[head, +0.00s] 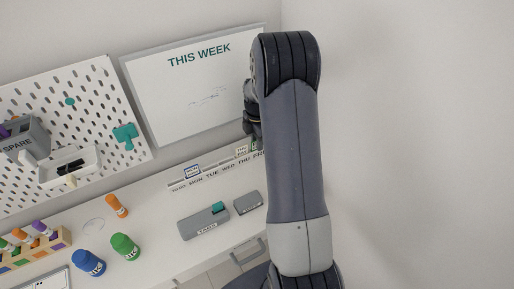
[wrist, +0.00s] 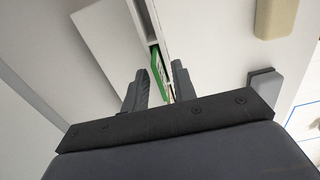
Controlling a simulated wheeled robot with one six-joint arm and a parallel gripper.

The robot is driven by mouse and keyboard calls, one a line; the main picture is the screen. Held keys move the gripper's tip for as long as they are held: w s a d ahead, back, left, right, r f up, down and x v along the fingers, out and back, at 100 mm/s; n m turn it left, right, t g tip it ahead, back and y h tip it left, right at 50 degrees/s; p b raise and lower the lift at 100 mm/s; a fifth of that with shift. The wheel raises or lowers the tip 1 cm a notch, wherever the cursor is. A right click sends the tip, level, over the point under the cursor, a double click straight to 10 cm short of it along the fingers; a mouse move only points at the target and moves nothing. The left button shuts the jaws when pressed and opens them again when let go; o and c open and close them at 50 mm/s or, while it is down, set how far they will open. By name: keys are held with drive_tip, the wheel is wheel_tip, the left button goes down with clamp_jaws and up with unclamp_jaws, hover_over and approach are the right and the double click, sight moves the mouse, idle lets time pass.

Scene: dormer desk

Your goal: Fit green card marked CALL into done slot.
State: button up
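In the wrist view, a green card (wrist: 158,68) stands edge-on at a pale rail (wrist: 150,25), just past my fingertips. Its marking cannot be read. My gripper (wrist: 161,78) has its two fingers apart, on either side of the card's line, with a visible gap. In the head view the gripper is hidden behind my arm, near the right end of the day rail (head: 190,184). I cannot make out which place is the done slot.
A blue-edged card (head: 192,171) and a pale card (head: 242,150) stand on the rail. A grey block (head: 248,202) lies right of the holder. A whiteboard (head: 190,90) hangs behind.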

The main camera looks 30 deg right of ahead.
clamp_jaws()
drive_tip(key=shift+r, duration=0.1)
